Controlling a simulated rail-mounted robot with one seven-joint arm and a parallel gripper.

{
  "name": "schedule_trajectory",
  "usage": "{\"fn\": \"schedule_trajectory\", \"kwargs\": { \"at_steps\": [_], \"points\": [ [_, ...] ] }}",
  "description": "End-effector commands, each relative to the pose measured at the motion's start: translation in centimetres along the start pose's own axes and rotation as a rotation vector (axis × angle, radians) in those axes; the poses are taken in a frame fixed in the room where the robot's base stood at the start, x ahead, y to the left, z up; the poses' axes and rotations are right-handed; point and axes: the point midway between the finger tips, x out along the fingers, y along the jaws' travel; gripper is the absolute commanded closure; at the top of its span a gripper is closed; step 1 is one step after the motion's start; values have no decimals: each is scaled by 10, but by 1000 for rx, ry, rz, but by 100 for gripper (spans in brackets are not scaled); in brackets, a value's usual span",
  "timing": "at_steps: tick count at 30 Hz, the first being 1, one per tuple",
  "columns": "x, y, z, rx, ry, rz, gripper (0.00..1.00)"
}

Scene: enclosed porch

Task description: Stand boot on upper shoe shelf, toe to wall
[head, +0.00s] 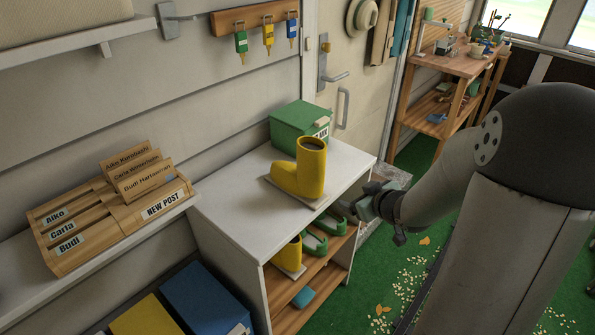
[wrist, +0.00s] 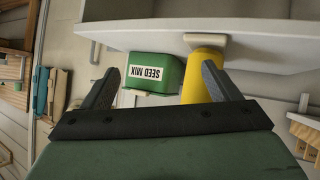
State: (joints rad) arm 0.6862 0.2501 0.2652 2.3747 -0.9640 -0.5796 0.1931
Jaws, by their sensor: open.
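A yellow boot (head: 308,170) stands upright on a pale pad on the white cabinet top, its toe pointing left in the head view. A second, smaller-looking yellow boot (head: 289,255) stands on a pale pad on the upper wooden shoe shelf (head: 318,260) inside the cabinet. My gripper (head: 362,203) is open and empty, to the right of the cabinet and apart from the upper boot. In the wrist view my gripper (wrist: 160,69) shows its fingers spread; a yellow boot (wrist: 200,72) appears beyond the right finger, which hides part of it.
A green box (head: 299,127) stands behind the boot on the cabinet; its SEED MIX label (wrist: 146,74) shows upside down in the wrist view. Green shoes (head: 314,243) occupy the upper shelf beside the small boot. A blue item (head: 303,297) lies lower. A wooden letter sorter (head: 85,222) is left.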

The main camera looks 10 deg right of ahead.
Motion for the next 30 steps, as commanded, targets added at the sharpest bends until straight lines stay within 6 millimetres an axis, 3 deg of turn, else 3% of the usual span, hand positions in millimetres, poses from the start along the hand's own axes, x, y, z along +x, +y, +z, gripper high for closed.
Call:
{"fn": "schedule_trajectory", "kwargs": {
  "at_steps": [1, 3, 9, 14, 30],
  "points": [
    [12, 0, 14, 19, 93, -61, 17],
    [15, -6, 15, 36, 238, -158, 17],
    [-5, -15, 15, 99, 538, -351, 17],
    [-11, -20, 10, 117, 615, -404, 17],
    [66, -54, -52, 114, 616, -405, 17]
  ]
}}
